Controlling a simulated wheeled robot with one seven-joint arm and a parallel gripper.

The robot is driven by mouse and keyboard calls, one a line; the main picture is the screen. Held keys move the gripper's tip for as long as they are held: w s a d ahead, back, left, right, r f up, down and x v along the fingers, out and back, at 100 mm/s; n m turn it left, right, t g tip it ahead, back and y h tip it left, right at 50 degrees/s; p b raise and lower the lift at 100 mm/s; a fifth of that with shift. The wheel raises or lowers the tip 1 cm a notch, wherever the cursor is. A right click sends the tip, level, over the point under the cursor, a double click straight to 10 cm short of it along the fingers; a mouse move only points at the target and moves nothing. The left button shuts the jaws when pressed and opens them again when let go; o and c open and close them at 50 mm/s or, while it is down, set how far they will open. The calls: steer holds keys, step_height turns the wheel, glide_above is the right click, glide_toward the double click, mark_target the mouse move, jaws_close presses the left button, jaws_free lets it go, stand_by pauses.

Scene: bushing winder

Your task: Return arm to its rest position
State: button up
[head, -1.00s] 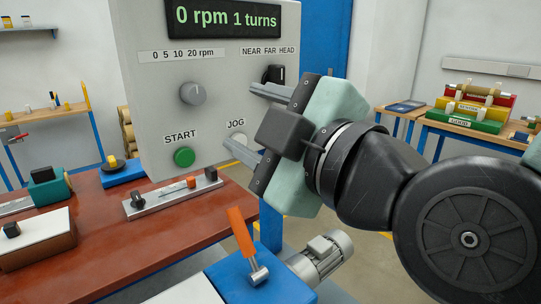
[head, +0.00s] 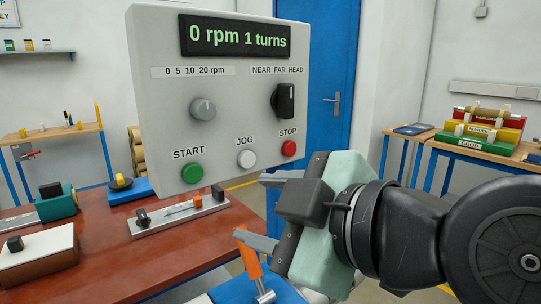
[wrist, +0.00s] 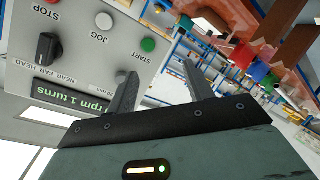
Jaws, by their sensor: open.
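My gripper (head: 262,208) is open and empty, in front of the lower right of the control panel in the head view. Its two fingers point left and are apart. In the wrist view the fingers (wrist: 158,88) are spread with nothing between them. The control panel (head: 225,125) is a grey box whose display (head: 236,37) reads 0 rpm 1 turns. It carries a speed knob (head: 203,108), a black selector (head: 285,101), a green START button (head: 192,173), a white JOG button (head: 246,159) and a red STOP button (head: 289,148).
An orange-handled lever (head: 249,255) stands close below the gripper. The red-brown table (head: 90,275) holds a metal bar fixture (head: 180,217) and a white-topped box (head: 38,252). Behind are a blue door (head: 328,90) and a side table (head: 480,150) with coloured racks.

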steer(key=s+d+f+m+g+h, duration=0.3)
steer(key=d+f+m+g+h, duration=0.1)
steer(key=d+f, duration=0.3)
steer(key=s+d+f+m+g+h, duration=0.4)
steer(key=d+f+m+g+h, duration=0.1)
steer(key=f, duration=0.5)
steer(key=shift+s+d+f+m+g+h, duration=0.2)
steer(key=shift+d+m+g+h, duration=0.15)
steer(key=shift+d+g, duration=0.65)
steer(key=shift+d, duration=0.15)
